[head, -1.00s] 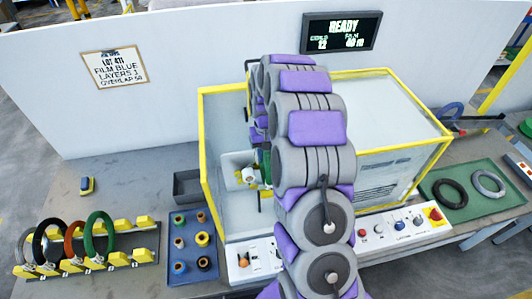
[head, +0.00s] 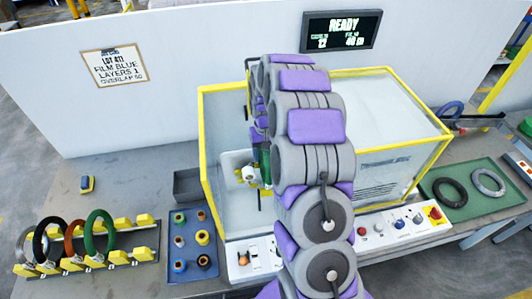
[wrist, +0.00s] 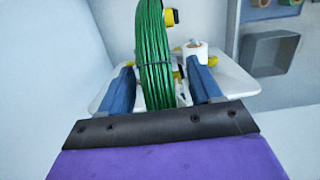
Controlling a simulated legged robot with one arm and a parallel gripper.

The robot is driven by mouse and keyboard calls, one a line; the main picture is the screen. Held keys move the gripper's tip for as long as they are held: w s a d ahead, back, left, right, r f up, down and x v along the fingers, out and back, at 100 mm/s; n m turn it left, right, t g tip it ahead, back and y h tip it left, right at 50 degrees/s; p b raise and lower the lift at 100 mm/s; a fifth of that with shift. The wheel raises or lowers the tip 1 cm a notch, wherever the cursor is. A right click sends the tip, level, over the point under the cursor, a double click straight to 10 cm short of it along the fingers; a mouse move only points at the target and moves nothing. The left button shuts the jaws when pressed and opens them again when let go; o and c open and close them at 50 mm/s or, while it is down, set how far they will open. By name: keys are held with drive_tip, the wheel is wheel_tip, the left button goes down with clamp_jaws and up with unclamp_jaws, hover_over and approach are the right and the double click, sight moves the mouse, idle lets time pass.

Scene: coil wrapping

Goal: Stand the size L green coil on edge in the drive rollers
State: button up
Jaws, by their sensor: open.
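In the wrist view a green coil (wrist: 155,55) stands on edge between the two blue fingers of my gripper (wrist: 161,68). The fingers are open, with a gap on each side of the coil. The coil's lower end is hidden behind the gripper's dark plate, so its contact with the rollers cannot be seen. A white plate (wrist: 232,84) lies beneath, with yellow parts and a white roll (wrist: 196,51) behind the coil. In the head view my arm reaches into the yellow-framed machine (head: 204,150) and mostly hides the coil (head: 264,163) and gripper.
A rack (head: 146,247) at the left holds several coils, including another green one (head: 90,232). A blue tray of spools (head: 178,262) and a grey bin (head: 187,187) stand left of the machine. A green mat (head: 490,206) with two coils lies right. The display (head: 341,33) reads READY.

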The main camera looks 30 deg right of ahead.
drive_tip(key=shift+r, duration=0.15)
wheel_tip(320, 180, up, 17)
drive_tip(key=w, duration=0.1)
drive_tip(key=shift+w+d, duration=0.25)
drive_tip(key=shift+w, duration=0.1)
idle(0.8)
